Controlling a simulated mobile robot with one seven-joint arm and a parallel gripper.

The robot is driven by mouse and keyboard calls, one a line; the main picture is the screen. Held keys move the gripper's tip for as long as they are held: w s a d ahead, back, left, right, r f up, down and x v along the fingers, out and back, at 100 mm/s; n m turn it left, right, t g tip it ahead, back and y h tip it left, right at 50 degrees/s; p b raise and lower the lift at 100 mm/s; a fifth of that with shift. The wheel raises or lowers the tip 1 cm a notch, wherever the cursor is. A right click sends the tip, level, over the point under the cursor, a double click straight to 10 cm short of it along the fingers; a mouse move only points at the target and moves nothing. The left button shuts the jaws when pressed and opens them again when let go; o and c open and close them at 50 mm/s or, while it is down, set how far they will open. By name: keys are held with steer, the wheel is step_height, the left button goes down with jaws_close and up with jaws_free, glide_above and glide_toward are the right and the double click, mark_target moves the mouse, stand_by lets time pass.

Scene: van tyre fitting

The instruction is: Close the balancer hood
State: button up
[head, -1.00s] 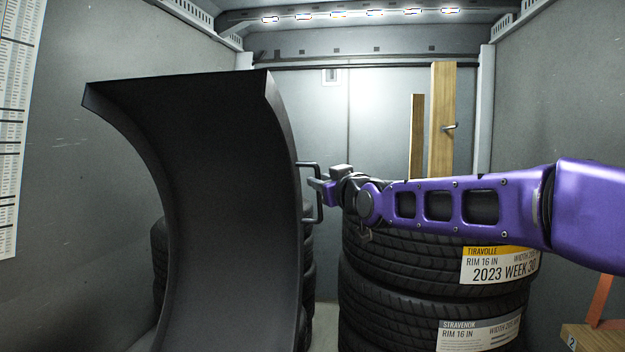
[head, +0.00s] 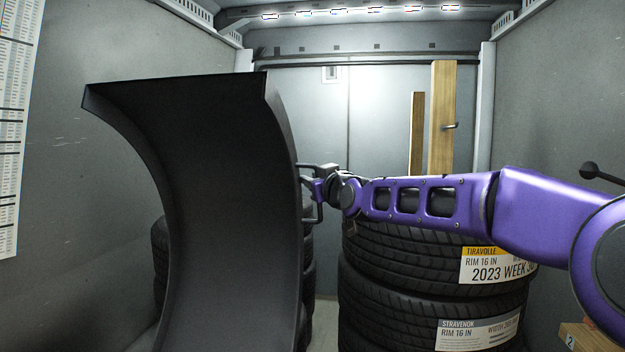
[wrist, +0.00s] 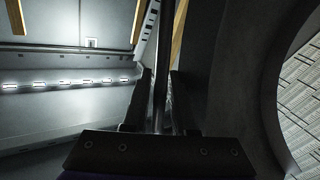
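The balancer hood (head: 215,200) is a large dark curved shell standing raised at the left of the head view. A dark bar handle (head: 319,210) sticks out from its right edge. My gripper (head: 309,187) is at this handle, its fingers pointing left toward the hood. In the wrist view, the two fingers of my gripper (wrist: 161,95) stand apart on either side of the dark handle bar (wrist: 161,50), with narrow gaps beside it. The hood's dark surface also shows in the wrist view (wrist: 235,85). Firm contact with the bar is not visible.
A stack of labelled tyres (head: 430,255) stands just below my arm. More tyres (head: 160,265) are partly hidden behind the hood. Wooden posts (head: 442,120) stand at the back. A wall chart (head: 12,130) hangs at the far left.

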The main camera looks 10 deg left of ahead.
jaws_close()
stand_by(1.2)
